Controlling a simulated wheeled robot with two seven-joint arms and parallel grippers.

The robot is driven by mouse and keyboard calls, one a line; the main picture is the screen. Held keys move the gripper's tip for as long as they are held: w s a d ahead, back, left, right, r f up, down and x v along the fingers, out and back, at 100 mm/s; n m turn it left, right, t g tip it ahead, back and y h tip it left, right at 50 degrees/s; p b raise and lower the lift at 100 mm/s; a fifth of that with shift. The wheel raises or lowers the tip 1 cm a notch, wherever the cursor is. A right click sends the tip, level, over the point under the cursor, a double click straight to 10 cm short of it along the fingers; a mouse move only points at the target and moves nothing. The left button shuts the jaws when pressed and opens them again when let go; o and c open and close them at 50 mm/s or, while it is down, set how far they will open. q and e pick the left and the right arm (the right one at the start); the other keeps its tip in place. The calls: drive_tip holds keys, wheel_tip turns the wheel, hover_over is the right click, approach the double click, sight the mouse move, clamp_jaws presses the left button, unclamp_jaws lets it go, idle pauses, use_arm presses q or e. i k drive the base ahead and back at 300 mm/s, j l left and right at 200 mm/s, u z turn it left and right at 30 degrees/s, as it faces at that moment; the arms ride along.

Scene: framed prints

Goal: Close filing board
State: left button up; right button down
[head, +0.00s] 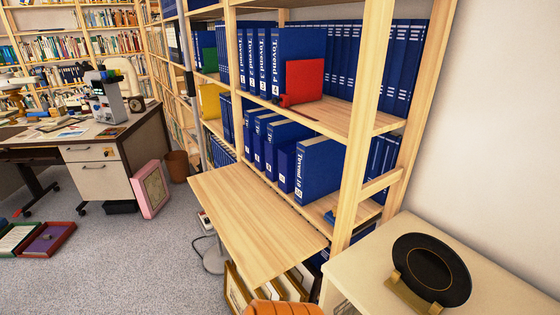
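The filing board (255,222) is a flat, light wooden panel. It stands out from the front of the wooden shelf unit (362,120), roughly level, below the row of blue binders, so it is open. Its far edge meets the shelf unit and its near corner reaches toward the bottom middle of the view. Its top is bare. What holds it up underneath is hidden. Neither of my grippers shows in the head view, and nothing is seen touching the board.
Blue binders (318,168) and a red box (303,80) fill the shelves behind the board. Framed prints (238,290) lean below it. A white cabinet (500,292) with a black plate (431,268) stands at right. An orange ribbed shape (283,308) is cut off below. Carpet (130,255) is open at left.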

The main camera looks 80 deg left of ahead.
sight(264, 236)
drive_tip(key=u, duration=3.35)
